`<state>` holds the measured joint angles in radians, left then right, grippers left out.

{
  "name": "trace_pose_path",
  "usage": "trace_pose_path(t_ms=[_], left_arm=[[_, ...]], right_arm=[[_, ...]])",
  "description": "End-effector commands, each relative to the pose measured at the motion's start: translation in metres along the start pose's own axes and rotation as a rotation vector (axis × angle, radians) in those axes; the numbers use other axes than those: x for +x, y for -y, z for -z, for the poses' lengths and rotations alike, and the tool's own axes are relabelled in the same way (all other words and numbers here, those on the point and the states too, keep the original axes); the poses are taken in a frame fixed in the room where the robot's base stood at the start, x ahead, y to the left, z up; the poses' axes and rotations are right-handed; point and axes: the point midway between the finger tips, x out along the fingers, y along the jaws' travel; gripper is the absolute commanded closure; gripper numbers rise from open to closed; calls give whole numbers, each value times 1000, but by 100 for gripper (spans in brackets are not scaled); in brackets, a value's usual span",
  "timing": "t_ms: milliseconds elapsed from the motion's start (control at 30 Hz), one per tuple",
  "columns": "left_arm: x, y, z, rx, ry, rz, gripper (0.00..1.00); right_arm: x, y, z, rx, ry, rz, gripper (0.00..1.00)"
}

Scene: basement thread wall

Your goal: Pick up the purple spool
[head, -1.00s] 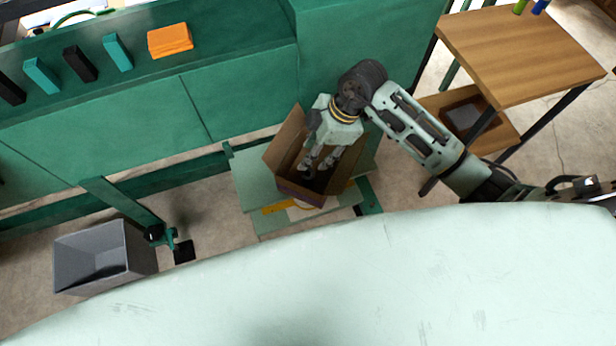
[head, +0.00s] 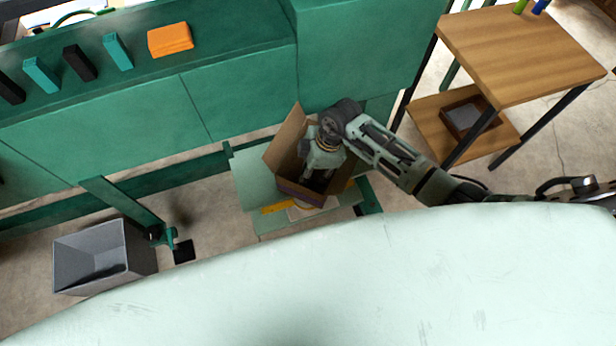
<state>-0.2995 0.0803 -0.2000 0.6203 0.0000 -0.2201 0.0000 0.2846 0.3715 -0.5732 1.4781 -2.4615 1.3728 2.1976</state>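My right gripper (head: 318,183) points down inside an open cardboard box (head: 287,143). The box walls and the gripper body hide most of its fingers, so I cannot tell whether they are open or shut, or whether they touch anything. My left gripper is not in view.
The box stands on a pale green platform (head: 252,183) with a yellow strip (head: 275,208). A grey bin (head: 90,262) is on the floor at left. A green cabinet (head: 240,85) stands behind, with an orange block (head: 169,40) on top. A wooden table (head: 520,50) is at right.

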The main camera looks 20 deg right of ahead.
Motion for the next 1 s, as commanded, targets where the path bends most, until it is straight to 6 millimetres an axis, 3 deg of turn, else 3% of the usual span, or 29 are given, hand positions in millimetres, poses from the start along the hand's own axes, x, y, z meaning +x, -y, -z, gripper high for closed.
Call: trace_pose_path(t_ms=[267,700,1000], left_arm=[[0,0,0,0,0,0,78],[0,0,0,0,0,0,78],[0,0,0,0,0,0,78]], right_arm=[[6,0,0,-2,0,0,61],[5,0,0,-1,0,0,96],[5,0,0,-1,0,0,98]])
